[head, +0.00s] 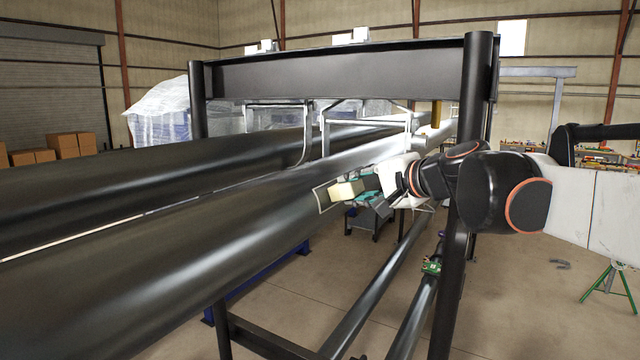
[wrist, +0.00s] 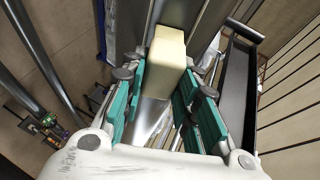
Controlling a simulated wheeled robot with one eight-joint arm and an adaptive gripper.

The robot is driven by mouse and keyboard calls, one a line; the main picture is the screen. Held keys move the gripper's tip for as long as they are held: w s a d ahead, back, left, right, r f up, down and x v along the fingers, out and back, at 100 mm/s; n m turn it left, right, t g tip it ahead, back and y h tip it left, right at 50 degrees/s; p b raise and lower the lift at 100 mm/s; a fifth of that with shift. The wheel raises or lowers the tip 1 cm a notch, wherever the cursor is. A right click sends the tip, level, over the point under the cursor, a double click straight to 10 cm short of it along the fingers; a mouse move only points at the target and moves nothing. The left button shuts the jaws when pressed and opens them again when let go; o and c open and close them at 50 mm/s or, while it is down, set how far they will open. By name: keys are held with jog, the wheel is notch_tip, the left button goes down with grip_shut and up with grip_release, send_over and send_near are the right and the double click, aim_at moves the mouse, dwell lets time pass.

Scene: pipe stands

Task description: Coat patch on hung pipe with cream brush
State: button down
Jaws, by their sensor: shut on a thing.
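The cream brush (head: 346,190) is a pale block at the right side of the near hung pipe (head: 190,245), a long glossy dark cylinder. My gripper (head: 371,187) is shut on the brush, coming from the right. In the wrist view, the green fingers of my gripper (wrist: 161,88) stand on both sides of the brush (wrist: 165,62). A pale-edged patch (head: 321,199) shows on the pipe's side, just left of the brush and partly hidden by it. I cannot tell whether the brush touches the patch.
A dark crossbeam (head: 330,75) with upright posts (head: 472,150) frames the pipes; one post stands close to my arm. A second hung pipe (head: 120,180) lies behind. Lower rails (head: 375,300) run beneath, with a small green item (head: 431,266) on one. Open floor lies right.

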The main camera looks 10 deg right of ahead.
jog(key=shift+s+a+p, duration=0.65)
jog(key=shift+s+a, duration=1.55)
jog(key=shift+s, duration=0.8)
jog(key=shift+w+d+b, duration=0.25)
jog(key=shift+w+d, duration=0.6)
jog(key=shift+w, duration=0.25)
jog(key=shift+w+d+b, duration=0.25)
jog(key=shift+w+d, duration=0.55)
jog(key=shift+w, duration=0.35)
jog(key=shift+w+d+b, duration=0.25)
jog(key=shift+w+d, duration=0.6)
jog(key=shift+w, duration=0.25)
jog(key=w+d, duration=0.3)
jog(key=w, duration=0.2)
jog(key=shift+d+b, duration=0.3)
jog(key=shift+d, duration=0.1)
